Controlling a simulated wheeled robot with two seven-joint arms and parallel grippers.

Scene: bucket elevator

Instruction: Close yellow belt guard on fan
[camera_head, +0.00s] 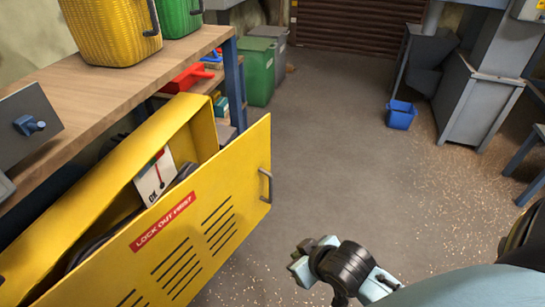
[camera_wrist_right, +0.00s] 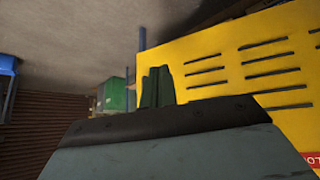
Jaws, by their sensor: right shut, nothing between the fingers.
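The yellow belt guard (camera_head: 232,212) is a slotted door with a red "LOCK OUT FIRST" label and a grey handle (camera_head: 266,186) at its right edge. It stands partly open, its free edge away from the yellow housing (camera_head: 150,135). A white gauge card with a red pointer shows in the gap. My right gripper (camera_head: 302,256) is shut and empty, to the right of and below the handle, apart from the door. In the right wrist view the slotted guard (camera_wrist_right: 270,60) fills the right side, and the fingers (camera_wrist_right: 156,88) are together. My left gripper is not in view.
A wooden workbench (camera_head: 100,90) with yellow and green baskets stands above the housing at left. A green bin (camera_head: 258,70) is behind it. A blue bucket (camera_head: 400,114) sits near grey machinery (camera_head: 475,105) at right. The middle floor is clear.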

